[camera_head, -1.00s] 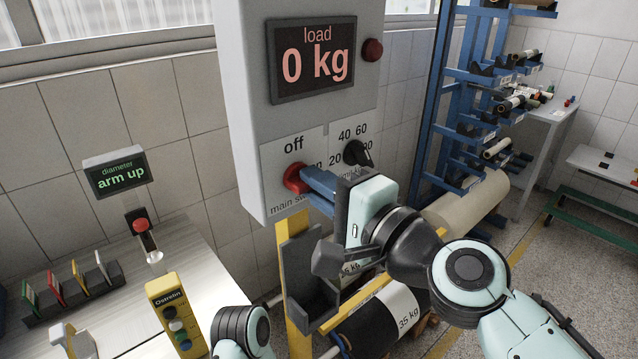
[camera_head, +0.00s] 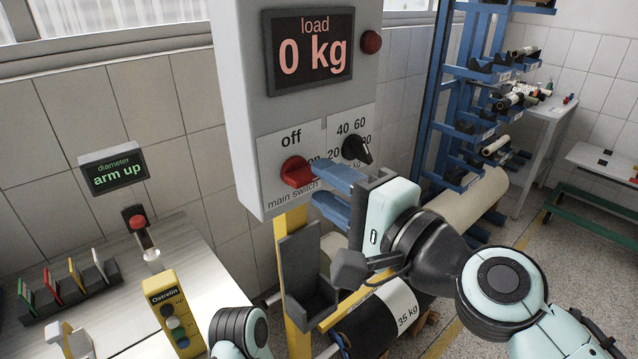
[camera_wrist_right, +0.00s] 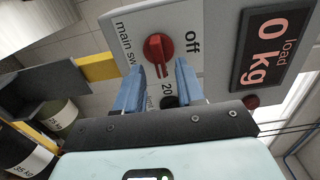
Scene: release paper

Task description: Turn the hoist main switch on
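The hoist main switch is a red knob (camera_head: 297,172) on the white label plate of the grey hoist box (camera_head: 235,110). "Off" is printed above it and "on" to its right, partly covered by a finger. The knob's ridge lies crosswise, toward the "on" side. In the right wrist view, the knob (camera_wrist_right: 158,48) sits just beyond the fingertips. My right gripper (camera_head: 325,187) is open, its blue fingers apart and empty, just right of the knob. In the right wrist view, the gripper (camera_wrist_right: 160,80) shows a clear gap. My left gripper is out of view.
A black range selector (camera_head: 356,149) sits close to the right fingers. The load display (camera_head: 310,48) reads 0 kg. A grey bracket on a yellow post (camera_head: 296,240) stands below the box.

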